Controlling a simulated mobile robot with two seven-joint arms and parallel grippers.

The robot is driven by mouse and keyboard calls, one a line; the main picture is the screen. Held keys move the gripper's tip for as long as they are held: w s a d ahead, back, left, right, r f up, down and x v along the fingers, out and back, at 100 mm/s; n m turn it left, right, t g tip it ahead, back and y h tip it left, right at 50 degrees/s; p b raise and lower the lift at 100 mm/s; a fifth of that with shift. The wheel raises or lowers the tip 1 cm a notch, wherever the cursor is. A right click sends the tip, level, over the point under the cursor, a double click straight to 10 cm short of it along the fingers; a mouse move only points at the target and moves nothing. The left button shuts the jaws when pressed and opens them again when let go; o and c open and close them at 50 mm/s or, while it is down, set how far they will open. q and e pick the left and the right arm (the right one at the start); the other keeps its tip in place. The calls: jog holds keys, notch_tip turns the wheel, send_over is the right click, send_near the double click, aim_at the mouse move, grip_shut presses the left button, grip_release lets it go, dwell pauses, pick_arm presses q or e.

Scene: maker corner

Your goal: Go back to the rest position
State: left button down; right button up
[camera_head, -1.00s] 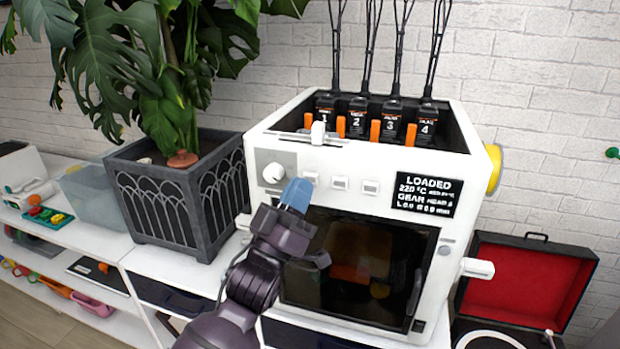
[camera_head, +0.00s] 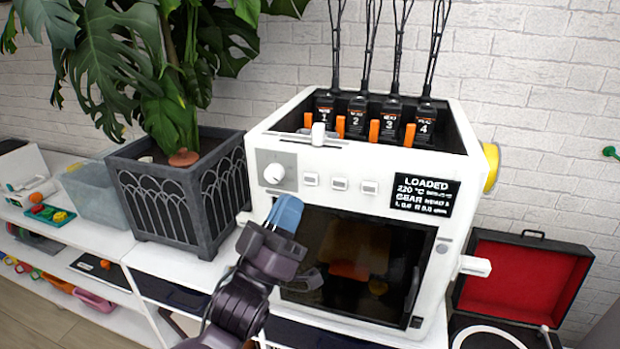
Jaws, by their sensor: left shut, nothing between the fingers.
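My left gripper (camera_head: 285,213) is shut and empty, with bluish fingertips pointing up. It is in front of the left part of the white 3D printer (camera_head: 450,258), just below the knob (camera_head: 273,173) and left of the dark door window (camera_head: 365,262). I cannot tell from this view how far it is from the printer's front. The printer's label (camera_head: 424,195) reads "LOADED" and "220 °C". My right gripper is not in view.
A planter (camera_head: 185,200) with a large plant stands close left of the printer. An open red-lined case (camera_head: 525,280) is at the right. Several numbered cartridges (camera_head: 358,115) sit in the printer's top. A clear bin (camera_head: 95,195) and small tray (camera_head: 48,214) are at the far left.

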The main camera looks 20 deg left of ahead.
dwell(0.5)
pick_arm(q)
jog(key=a+f+m+g+y, duration=0.1)
jog(key=a+f+g+y, duration=0.25)
jog(key=f, duration=0.75)
jog(key=a+f+m+g+y, duration=0.1)
jog(key=a+f+g+y, duration=0.25)
jog(key=f, duration=0.75)
jog(key=s+a+f+g+y, duration=0.1)
jog(key=s+a+f+g, duration=0.1)
jog(key=s+f, duration=0.6)
jog(key=s+a+f+n+g+y, duration=0.1)
jog(key=s+a+f+g, duration=0.2)
jog(key=s+f, duration=0.4)
jog(key=shift+s+a+f+g, duration=0.25)
jog(key=shift+s+f+g, duration=0.1)
jog(key=shift+f+g, duration=0.3)
